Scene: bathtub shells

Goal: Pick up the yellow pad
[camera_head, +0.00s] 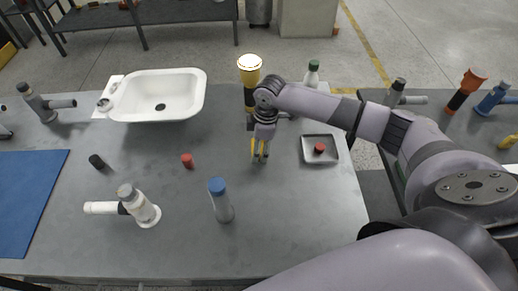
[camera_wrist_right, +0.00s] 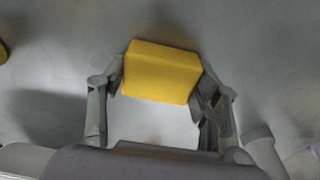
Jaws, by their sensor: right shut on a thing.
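The yellow pad (camera_wrist_right: 161,73) is a small block between the two fingers of my right gripper (camera_wrist_right: 160,85) in the right wrist view. The fingers touch its left and right sides. In the head view my right gripper (camera_head: 260,157) points down over the grey table, right of the middle, and only a bit of yellow shows between its fingers. I cannot tell whether the pad touches the table. My left gripper is not in view.
A white basin (camera_head: 180,95) stands at the back left. A blue-capped bottle (camera_head: 222,205), a red cap (camera_head: 187,161) and a white sprayer-like part (camera_head: 143,208) stand nearer. A square tray (camera_head: 331,149) holds a red piece to the gripper's right. A blue mat (camera_head: 28,200) lies at left.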

